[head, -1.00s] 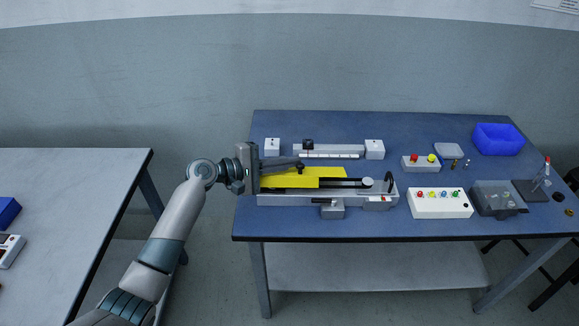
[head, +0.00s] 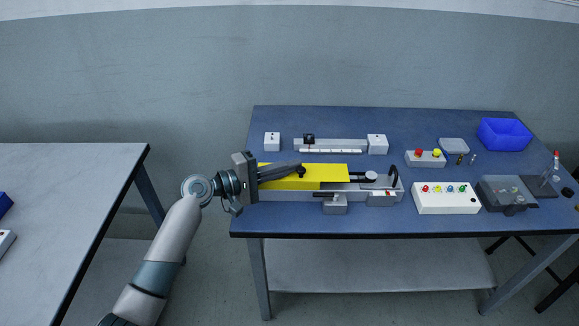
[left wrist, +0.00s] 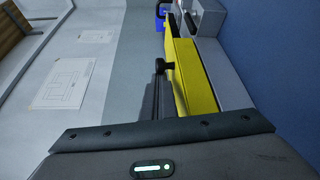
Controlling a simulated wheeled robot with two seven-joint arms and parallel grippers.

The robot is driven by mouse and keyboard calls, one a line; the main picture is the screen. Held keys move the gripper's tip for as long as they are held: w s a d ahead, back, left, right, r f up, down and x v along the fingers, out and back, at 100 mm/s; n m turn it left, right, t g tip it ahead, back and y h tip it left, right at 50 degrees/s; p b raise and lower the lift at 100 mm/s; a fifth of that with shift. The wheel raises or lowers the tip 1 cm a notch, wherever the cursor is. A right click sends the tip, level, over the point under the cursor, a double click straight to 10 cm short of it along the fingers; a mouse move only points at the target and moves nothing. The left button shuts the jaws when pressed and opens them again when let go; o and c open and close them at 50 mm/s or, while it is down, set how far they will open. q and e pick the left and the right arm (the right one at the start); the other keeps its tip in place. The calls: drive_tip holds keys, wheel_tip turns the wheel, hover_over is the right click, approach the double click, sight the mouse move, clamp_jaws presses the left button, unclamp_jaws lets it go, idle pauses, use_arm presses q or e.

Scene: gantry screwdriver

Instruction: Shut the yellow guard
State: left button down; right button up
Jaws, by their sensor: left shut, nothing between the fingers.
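The yellow guard (head: 330,172) is a long plate lying along the grey slide unit (head: 362,190) on the blue table. It covers the left and middle part of the unit; the dark rail and a round knob show at its right end. My left gripper (head: 300,171) is shut and empty, its fingers reaching right across the guard's top in the head view. In the left wrist view the guard (left wrist: 192,75) runs beside the dark fingers (left wrist: 162,66); the tip appears at or very near its edge, and I cannot tell if they touch. My right gripper is not in view.
Behind the unit stands a grey bar fixture (head: 330,144) with end blocks. The table's front left is clear.

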use_arm(q)
drive_tip(key=shift+s+f, duration=0.1)
